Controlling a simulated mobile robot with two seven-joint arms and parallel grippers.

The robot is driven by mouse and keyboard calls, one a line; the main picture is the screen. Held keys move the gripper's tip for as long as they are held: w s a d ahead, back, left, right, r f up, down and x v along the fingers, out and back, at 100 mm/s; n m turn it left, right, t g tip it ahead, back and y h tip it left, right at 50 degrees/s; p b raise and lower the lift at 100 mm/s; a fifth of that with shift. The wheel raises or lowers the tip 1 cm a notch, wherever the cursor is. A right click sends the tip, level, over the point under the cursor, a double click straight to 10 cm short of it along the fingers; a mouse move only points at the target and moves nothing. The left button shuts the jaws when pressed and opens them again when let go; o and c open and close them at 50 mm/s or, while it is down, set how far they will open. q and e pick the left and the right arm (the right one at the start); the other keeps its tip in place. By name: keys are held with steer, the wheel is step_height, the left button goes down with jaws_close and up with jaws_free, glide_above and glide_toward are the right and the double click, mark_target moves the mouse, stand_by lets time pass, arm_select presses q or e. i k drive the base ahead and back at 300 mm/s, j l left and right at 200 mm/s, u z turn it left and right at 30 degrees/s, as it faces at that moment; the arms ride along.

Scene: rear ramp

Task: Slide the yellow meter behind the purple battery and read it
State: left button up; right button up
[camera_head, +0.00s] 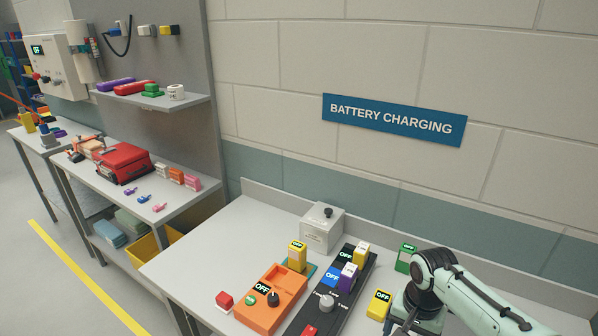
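A purple battery (348,277) with a white top stands on the black strip (360,283) on the near table. A yellow block with an OFF display (361,253) stands just behind it on the strip. Another yellow block marked OFF (297,256) stands behind the orange unit, and a third (379,304) stands to the right of the strip. I cannot tell which is the meter. My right arm comes in from the right, its wrist (430,285) right of the third yellow block. Its fingers cannot be made out. My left gripper is out of view.
A blue block (332,279) is beside the purple battery. An orange unit (270,300), a red block (224,301), a grey box with a black knob (322,229) and a green block (406,258) share the table (190,262). The table's left part is clear.

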mark_target(376, 310)
steer(key=k, duration=0.9)
